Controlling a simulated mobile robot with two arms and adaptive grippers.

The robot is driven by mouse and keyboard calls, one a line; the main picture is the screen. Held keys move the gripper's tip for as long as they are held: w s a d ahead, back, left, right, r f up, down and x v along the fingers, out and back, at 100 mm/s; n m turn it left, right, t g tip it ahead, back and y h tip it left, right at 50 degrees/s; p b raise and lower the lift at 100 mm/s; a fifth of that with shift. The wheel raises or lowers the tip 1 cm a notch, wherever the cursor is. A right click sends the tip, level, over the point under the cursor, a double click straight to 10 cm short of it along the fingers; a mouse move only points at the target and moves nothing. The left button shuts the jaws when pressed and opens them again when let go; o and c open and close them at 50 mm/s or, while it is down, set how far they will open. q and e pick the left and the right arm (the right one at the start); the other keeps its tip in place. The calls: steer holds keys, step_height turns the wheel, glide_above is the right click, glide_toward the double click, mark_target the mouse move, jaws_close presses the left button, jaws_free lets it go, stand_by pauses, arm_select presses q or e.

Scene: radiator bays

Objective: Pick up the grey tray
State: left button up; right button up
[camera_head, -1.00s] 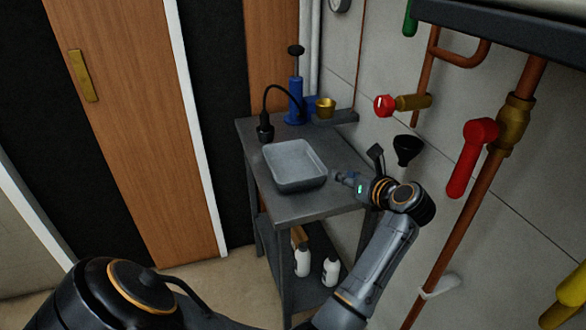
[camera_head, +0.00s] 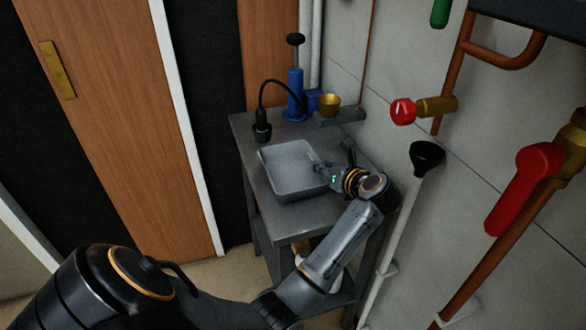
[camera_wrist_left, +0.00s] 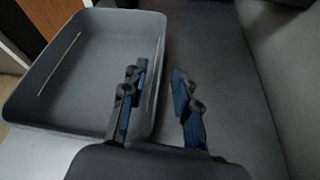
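The grey tray (camera_head: 283,188) is an empty, shallow rectangular pan standing on the grey metal table. My left gripper (camera_head: 319,167) is at the tray's right side. In the left wrist view the tray (camera_wrist_left: 80,85) fills the left half, and my left gripper (camera_wrist_left: 159,78) is open. One finger shows over the tray's inside and the other over the table outside, with the near side wall between them. I cannot tell whether the fingers touch the wall. My right gripper is not in view.
The table (camera_head: 315,210) also carries a blue hand pump (camera_head: 295,95), a black hose fitting (camera_head: 262,131) and a brass cup (camera_head: 329,105) at the back. A black funnel (camera_head: 426,157), red-handled valves (camera_head: 522,188) and copper pipes (camera_head: 500,245) line the wall at right.

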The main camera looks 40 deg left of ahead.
arm_select(q)
steer(key=shift+s+r, duration=0.1)
steer(key=shift+s+d+r, duration=0.15)
steer(key=shift+d, duration=0.15)
steer(key=shift+c, duration=1.1)
jaws_close()
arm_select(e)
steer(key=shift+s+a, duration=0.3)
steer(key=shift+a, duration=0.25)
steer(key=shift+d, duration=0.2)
arm_select(q)
steer(key=shift+r, duration=0.1)
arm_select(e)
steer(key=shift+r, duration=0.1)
